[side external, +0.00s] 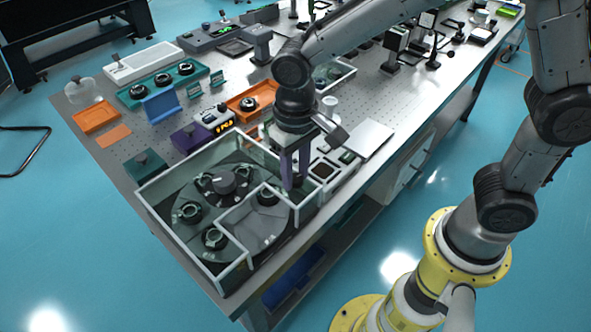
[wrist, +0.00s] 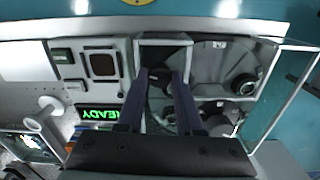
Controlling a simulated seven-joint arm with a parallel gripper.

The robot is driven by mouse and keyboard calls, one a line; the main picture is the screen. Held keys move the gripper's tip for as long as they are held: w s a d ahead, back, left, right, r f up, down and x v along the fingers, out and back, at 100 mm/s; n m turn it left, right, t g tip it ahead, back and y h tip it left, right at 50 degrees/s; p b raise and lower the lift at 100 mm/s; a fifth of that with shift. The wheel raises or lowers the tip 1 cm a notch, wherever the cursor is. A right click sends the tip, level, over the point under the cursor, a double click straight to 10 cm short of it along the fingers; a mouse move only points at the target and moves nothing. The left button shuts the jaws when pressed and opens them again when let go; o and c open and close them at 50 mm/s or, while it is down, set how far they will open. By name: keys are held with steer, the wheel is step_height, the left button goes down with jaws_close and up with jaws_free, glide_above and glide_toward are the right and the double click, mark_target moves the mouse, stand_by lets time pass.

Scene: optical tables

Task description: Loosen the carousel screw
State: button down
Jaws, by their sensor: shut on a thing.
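The round dark carousel (side external: 205,203) sits inside a clear-walled enclosure (side external: 188,259). It carries several ring-shaped mounts and a dark central knob (side external: 222,183). Part of it shows at the right in the wrist view (wrist: 218,62). I cannot tell which part is the carousel screw. My gripper (side external: 293,185) points down at the enclosure's right end, right of the central knob. In the wrist view its two purple fingers (wrist: 163,75) are shut on a small dark part (wrist: 158,90), mostly hidden between them. The tips are over a dark square opening (wrist: 163,50).
A flat pale plate (side external: 367,137) and small square trays lie to the right. Orange trays (side external: 97,117) and other devices crowd the table behind.

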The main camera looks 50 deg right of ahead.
mark_target(296, 177)
steer(key=m, duration=0.3)
steer(key=shift+r+m, duration=0.1)
steer(key=shift+m, duration=2)
steer(key=c, duration=0.5)
jaws_free()
steer(key=shift+c, duration=0.2)
step_height(296, 177, up, 14)
